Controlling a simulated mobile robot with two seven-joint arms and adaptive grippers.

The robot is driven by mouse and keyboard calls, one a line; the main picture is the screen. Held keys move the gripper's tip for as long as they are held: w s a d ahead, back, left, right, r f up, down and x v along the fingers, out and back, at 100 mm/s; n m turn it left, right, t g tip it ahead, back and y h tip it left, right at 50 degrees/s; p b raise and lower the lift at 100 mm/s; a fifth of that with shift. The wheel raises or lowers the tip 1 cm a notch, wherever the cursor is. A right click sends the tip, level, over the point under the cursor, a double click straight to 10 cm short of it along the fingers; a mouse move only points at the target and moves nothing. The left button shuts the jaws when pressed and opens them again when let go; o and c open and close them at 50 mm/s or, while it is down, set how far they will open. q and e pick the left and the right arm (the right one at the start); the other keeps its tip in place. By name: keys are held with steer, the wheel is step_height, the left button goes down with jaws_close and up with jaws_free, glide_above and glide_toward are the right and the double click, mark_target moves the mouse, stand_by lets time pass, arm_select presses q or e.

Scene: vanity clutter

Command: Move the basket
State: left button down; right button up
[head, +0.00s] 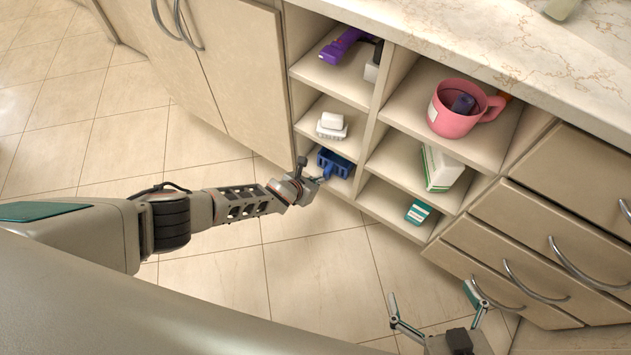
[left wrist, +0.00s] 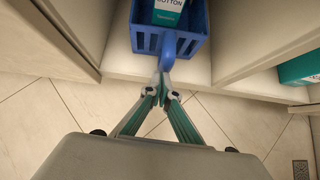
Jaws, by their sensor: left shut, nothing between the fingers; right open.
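The blue basket (head: 334,162) sits in the bottom-left cubby of the open shelf unit. In the left wrist view the basket (left wrist: 145,42) has slotted walls, a curved blue handle toward me, and a white and teal cotton box (left wrist: 168,14) inside. My left gripper (head: 319,180) is at the front of this cubby. Its fingertips (left wrist: 163,90) are closed together just in front of the basket, close to the handle, with nothing held between them; whether they touch it I cannot tell. My right gripper (head: 432,297) is open and empty above the floor, before the drawers.
The cubbies hold a soap dish (head: 331,129) above the basket, a purple item (head: 342,46), a pink mug (head: 455,122), a white and green box (head: 440,168) and a teal box (head: 418,212). Cubby dividers flank the basket. The tiled floor (head: 215,282) in front is clear.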

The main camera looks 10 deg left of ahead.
arm_select(q)
steer(key=v, duration=1.2)
stand_by(0.3)
steer(key=shift+r, duration=0.1)
steer(key=s+d+r+n+h+p, duration=0.3)
steer(key=s+d+r+n+p, duration=0.3)
steer(key=s+d+r+n, duration=0.65)
step_height(320, 180, up, 7)
steer(key=s+n+t+p, duration=0.15)
steer(key=n+p, duration=0.25)
steer(key=n, duration=0.5)
steer(key=s+a+r+n+y+p, duration=0.2)
steer(key=s+a+n+p, duration=0.3)
steer(key=s+a+n, duration=0.7)
steer(key=a+n+y, duration=0.1)
steer(key=a+n, duration=0.1)
steer(key=a, duration=0.2)
steer(key=shift+s+a+r+t+y, duration=0.35)
steer(key=shift+r+y, duration=0.05)
arm_select(e)
steer(key=shift+m+g+h, duration=0.3)
steer(key=shift+m, duration=0.1)
steer(key=r, duration=0.1)
steer(key=s+d+r, duration=0.1)
steer(key=r, duration=0.1)
steer(key=s+r, duration=0.1)
steer(key=r, duration=0.1)
steer(key=shift+d+r, duration=0.2)
